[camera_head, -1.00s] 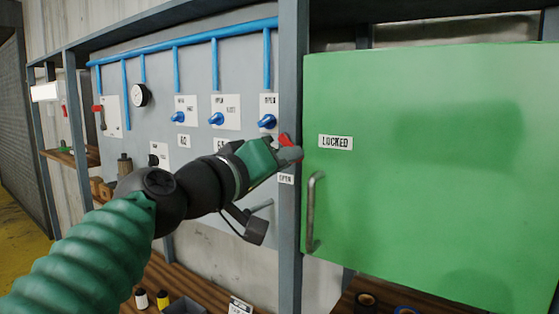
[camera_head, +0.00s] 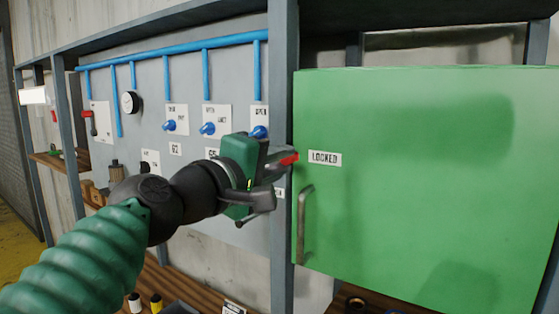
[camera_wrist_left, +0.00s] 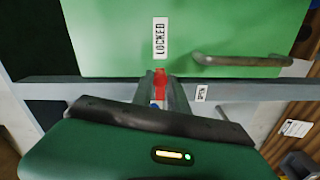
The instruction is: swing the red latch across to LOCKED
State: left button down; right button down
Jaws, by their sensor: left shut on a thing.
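The red latch (camera_head: 289,159) lies roughly level across the grey post, its tip at the left edge of the green door (camera_head: 420,190) and pointing toward the LOCKED label (camera_head: 325,158). My left gripper (camera_head: 276,165) is shut on the latch. In the left wrist view the red latch (camera_wrist_left: 160,82) shows between the two fingers (camera_wrist_left: 161,92), below the LOCKED label (camera_wrist_left: 160,38). The OPEN label (camera_wrist_left: 201,93) shows beside the fingers there; in the head view my gripper partly covers it. The latch's pivot end is hidden by the gripper. My right gripper is not in view.
The grey post (camera_head: 283,255) stands just left of the door. A door handle (camera_head: 303,222) sticks out below the latch. Blue valves (camera_head: 208,129) and pipes line the panel at left. A wooden shelf (camera_head: 190,285) runs below.

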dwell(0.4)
pick_arm(q)
jog(key=c, duration=1.5)
grip_release()
jog(key=shift+w, duration=0.1)
jog(key=shift+o, duration=1)
jog(key=shift+w, duration=0.1)
jog(key=shift+w+d+f, duration=0.1)
jog(key=b+v, duration=0.8)
jog(key=v, duration=0.9)
jog(key=shift+w, duration=0.2)
